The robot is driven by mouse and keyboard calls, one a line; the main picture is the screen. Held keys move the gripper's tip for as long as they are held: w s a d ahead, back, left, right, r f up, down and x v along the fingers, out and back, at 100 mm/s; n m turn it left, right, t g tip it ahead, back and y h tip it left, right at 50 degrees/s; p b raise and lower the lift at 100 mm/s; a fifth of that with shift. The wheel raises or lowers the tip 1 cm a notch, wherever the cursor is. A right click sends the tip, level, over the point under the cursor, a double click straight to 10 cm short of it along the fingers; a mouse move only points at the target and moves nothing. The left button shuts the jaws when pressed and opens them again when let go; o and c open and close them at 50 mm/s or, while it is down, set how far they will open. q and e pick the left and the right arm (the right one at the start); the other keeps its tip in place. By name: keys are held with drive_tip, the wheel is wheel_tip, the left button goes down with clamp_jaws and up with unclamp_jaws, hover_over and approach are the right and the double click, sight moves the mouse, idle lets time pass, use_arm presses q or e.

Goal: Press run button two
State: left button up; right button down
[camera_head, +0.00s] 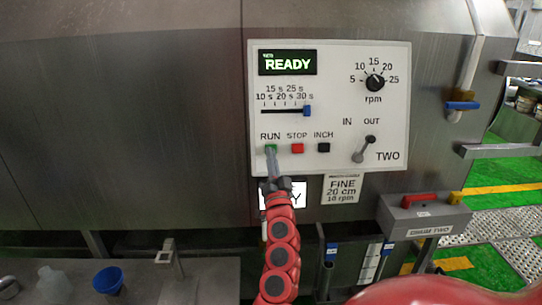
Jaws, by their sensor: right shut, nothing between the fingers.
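The control panel (340,80) labelled TWO is a white plate on the steel drum housing, with a display (287,62) reading READY. The green RUN button (270,148) is at its lower left, left of the red STOP button (297,148) and the black INCH button (323,147). My right gripper (271,160) is shut and empty. Its tip is over the RUN button and partly hides it; I cannot tell whether it touches. My left gripper is not in view.
The panel also carries a slider (307,110), an rpm knob (375,83) and an IN/OUT lever (364,149). A grey box with a red handle (420,199) juts out at lower right. A blue cup (108,280) stands on a bench at lower left.

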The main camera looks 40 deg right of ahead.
drive_tip(key=shift+w+d+f, duration=0.2)
drive_tip(key=shift+w+d, duration=0.25)
drive_tip(key=shift+b, duration=0.3)
idle(1.5)
drive_tip(key=shift+w+d+f, duration=0.15)
drive_tip(key=shift+w+d, duration=0.1)
drive_tip(key=shift+w, duration=0.05)
